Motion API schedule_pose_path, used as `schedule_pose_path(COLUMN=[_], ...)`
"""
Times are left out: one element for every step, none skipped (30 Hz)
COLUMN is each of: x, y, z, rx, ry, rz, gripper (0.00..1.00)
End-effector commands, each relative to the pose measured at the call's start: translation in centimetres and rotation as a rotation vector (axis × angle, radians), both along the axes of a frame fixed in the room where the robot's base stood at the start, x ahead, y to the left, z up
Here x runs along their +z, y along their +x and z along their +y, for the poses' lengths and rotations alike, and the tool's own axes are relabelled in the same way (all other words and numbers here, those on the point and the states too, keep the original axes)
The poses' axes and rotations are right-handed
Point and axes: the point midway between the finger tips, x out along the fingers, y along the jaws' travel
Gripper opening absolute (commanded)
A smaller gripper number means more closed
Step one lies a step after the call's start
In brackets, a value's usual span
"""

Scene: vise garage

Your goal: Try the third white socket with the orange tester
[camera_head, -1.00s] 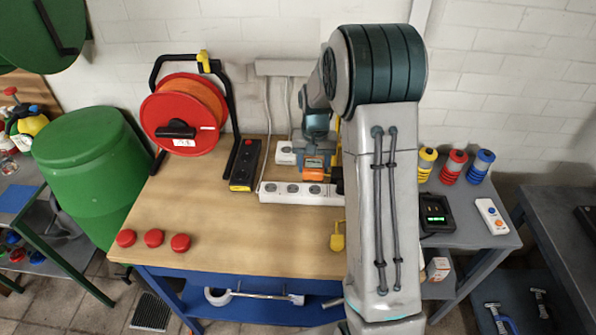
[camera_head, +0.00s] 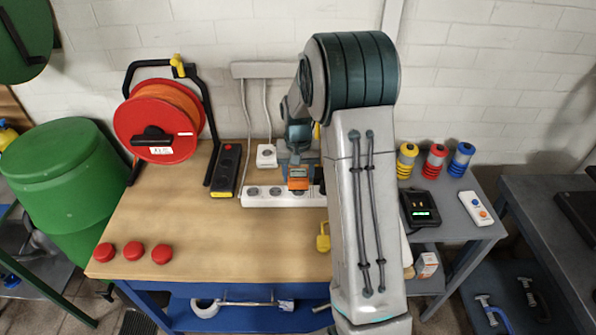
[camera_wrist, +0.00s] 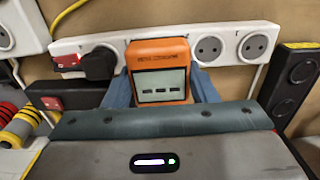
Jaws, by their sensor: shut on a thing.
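A white socket strip (camera_head: 262,201) lies along the back of the bench; it also shows in the wrist view (camera_wrist: 228,30). Two of its round sockets are bare, and a black plug (camera_wrist: 100,63) sits at its far end. My gripper (camera_head: 298,172) is shut on the orange tester (camera_head: 298,184). In the wrist view the tester (camera_wrist: 160,52) stands between the black plug and the bare sockets, with dashes on its display. It covers the third socket's place. I cannot tell whether its pins are in the socket.
A black power strip (camera_head: 226,170) and a red cable reel (camera_head: 158,120) stand left of the white strip. A small white socket box (camera_head: 267,155) is behind it. A yellow object (camera_head: 322,237) lies in front, beside my arm. Red caps (camera_head: 133,252) lie front left; the bench middle is clear.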

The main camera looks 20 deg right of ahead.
Motion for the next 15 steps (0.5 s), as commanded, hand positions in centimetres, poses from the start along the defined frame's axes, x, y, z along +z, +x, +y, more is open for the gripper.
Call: schedule_pose_path(x=[-0.9, -1.2, -1.5, -1.8, -2.0, -2.2, -2.3, -2.4, -2.5, -2.6, -2.6, -2.6, -2.6, -2.6, -2.6], y=[0.0, 0.0, 0.0, 0.0, 0.0, 0.0, 0.0, 0.0, 0.0, 0.0, 0.0, 0.0, 0.0, 0.0, 0.0], z=[0.0, 0.0, 0.0, 0.0, 0.0, 0.0, 0.0, 0.0, 0.0, 0.0, 0.0, 0.0, 0.0, 0.0, 0.0], rx=[0.0, 0.0, 0.0, 0.0, 0.0, 0.0, 0.0, 0.0, 0.0, 0.0, 0.0, 0.0, 0.0, 0.0, 0.0], ry=[0.0, 0.0, 0.001, 0.001, 0.001, 0.0, 0.0, 0.0, 0.0, 0.0, 0.0, 0.0, 0.0, 0.0, 0.0], rz=[0.001, 0.001, 0.002, 0.002, 0.002, 0.001, 0.001, 0.001, 0.0, 0.0, 0.0, 0.0, 0.0, 0.0, 0.0], gripper=[0.1, 0.1, 0.1, 0.1, 0.1, 0.1, 0.1, 0.1, 0.1, 0.1, 0.1, 0.1, 0.1, 0.1, 0.1])
